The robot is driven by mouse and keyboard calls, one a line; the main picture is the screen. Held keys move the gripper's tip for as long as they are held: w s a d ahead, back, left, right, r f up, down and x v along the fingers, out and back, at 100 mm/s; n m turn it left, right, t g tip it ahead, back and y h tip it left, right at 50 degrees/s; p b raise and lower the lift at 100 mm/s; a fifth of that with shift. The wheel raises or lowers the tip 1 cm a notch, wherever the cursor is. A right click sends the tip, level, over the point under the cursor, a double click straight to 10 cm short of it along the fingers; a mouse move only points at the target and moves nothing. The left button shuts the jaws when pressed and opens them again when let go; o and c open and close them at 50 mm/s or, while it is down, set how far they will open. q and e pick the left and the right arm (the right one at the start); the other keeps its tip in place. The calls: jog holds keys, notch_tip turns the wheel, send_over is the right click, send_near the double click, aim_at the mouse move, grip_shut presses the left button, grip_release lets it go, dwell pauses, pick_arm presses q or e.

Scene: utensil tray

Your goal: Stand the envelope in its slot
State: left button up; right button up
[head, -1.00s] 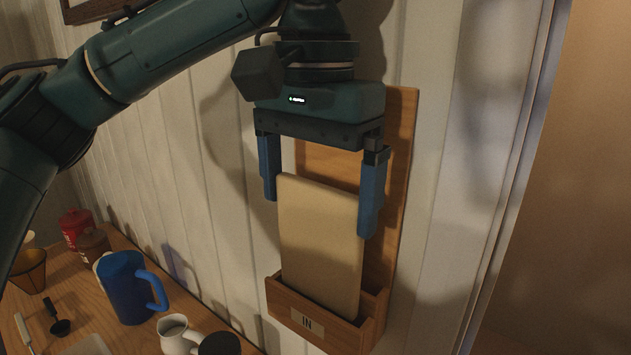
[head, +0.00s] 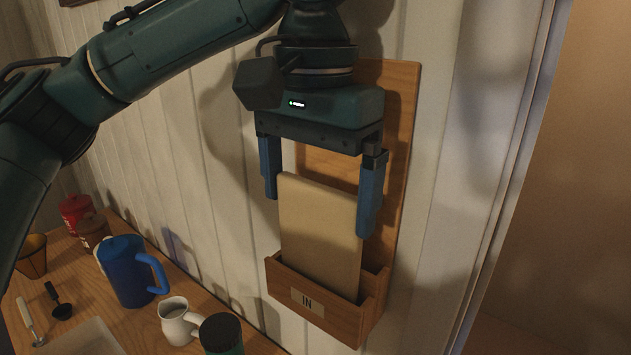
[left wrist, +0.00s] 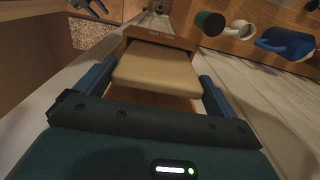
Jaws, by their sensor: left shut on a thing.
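The tan envelope (head: 312,245) stands upright with its lower end inside the front slot of the wooden wall holder (head: 341,321), behind the lip labelled "IN". Its bottom edge is hidden by that lip. My left gripper (head: 318,215) points down and is shut on the envelope, one blue finger at each side edge. The left wrist view also shows the envelope (left wrist: 156,68) between the fingers, running into the holder (left wrist: 160,37).
The holder's tall backboard (head: 402,110) rises behind my gripper. The panelled wall to its right is clear.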

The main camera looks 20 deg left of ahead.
aim_at(318, 245)
pick_arm(q)
jog(key=shift+f, duration=0.55)
jog(key=shift+f+b, duration=0.3)
jog(key=shift+f, duration=0.35)
jog(key=o, duration=0.8)
jog(key=shift+o, duration=0.3)
